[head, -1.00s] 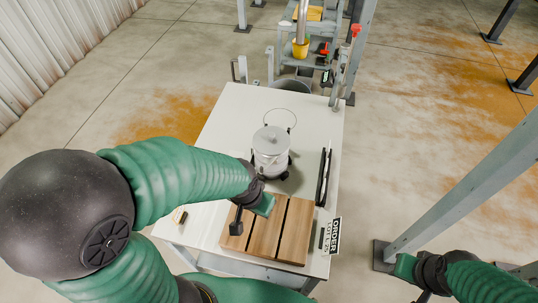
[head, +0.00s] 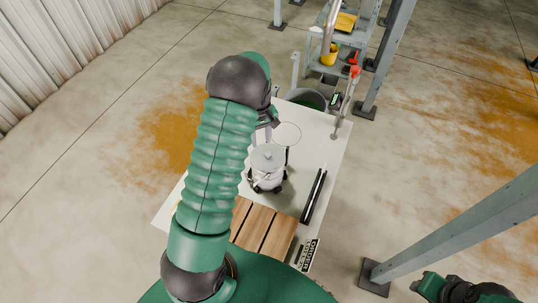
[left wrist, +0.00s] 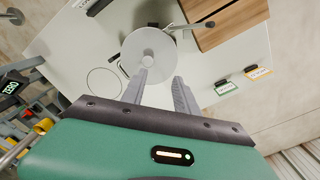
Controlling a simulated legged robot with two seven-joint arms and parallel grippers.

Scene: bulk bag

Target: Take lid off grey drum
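The pale grey drum (head: 266,180) stands upright on the white table, with its round knobbed lid (head: 267,157) on top. In the left wrist view the lid (left wrist: 149,50) is seen from above, just beyond the fingers. My left gripper (head: 268,118) is at the far side of the drum, partly hidden by my arm. In the left wrist view its two fingers (left wrist: 162,72) are spread with nothing between them. They appear apart from the lid. My right gripper (head: 428,284) is at the lower right, away from the table; its fingers are unclear.
Wooden slats (head: 262,228) lie on the near part of the white table (head: 318,150). A dark bar (head: 314,195) lies right of the drum. A thin ring (head: 287,133) shows behind it. A grey bin (head: 307,97) and a post (head: 345,105) stand at the far end.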

